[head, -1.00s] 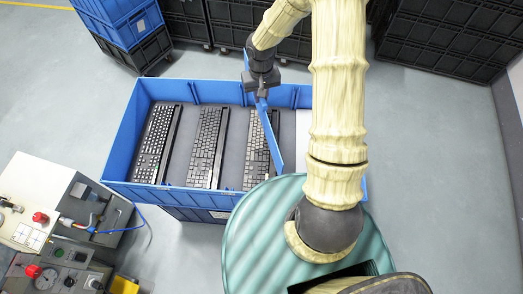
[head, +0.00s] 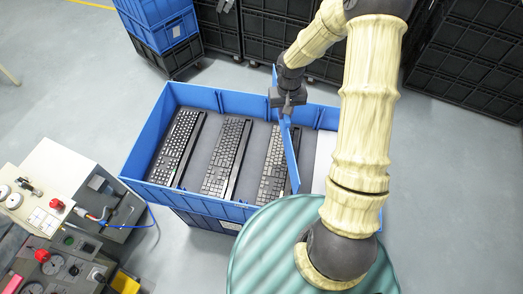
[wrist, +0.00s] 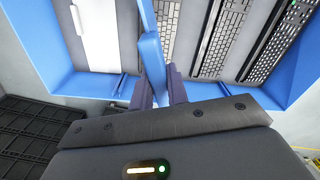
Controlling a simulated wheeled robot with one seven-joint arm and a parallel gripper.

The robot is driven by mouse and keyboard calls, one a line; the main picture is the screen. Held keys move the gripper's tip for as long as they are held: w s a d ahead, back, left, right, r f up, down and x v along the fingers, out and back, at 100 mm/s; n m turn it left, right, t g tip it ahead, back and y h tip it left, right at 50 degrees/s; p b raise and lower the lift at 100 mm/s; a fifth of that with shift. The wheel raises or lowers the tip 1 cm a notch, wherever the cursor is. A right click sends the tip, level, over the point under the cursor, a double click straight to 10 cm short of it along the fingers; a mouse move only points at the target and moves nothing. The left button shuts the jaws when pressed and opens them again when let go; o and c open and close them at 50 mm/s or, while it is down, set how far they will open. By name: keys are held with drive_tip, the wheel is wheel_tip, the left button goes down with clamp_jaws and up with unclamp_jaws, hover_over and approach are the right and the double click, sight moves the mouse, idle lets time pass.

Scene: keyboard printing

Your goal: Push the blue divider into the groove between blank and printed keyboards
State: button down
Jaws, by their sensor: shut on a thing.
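The blue divider (head: 289,150) stands on edge in the blue crate (head: 143,152), right of the keyboards. In the wrist view the divider (wrist: 152,55) runs away from my gripper (wrist: 158,93), its near part between the two fingers. My gripper (head: 288,108) is shut on the divider near the crate's far wall. Several dark keyboards lie in the crate left of the divider, including the nearest keyboard (head: 274,165). A white item (head: 323,160) lies to its right, partly hidden by my arm. Whether the divider sits fully in a groove cannot be told.
A control machine (head: 75,200) with red knobs stands at the lower left. A green ribbed round surface (head: 285,245) is in front of the crate. Stacked blue and black bins (head: 160,35) and black crates (head: 470,70) stand behind. Grey floor lies between.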

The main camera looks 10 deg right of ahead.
drive_tip(key=shift+d, duration=0.1)
drive_tip(key=shift+d+f, duration=0.1)
drive_tip(key=shift+f, duration=0.05)
drive_tip(key=f+b, duration=0.5)
drive_tip(key=shift+s+a, duration=0.15)
drive_tip(key=shift+a, duration=0.05)
drive_tip(key=shift+r, duration=0.1)
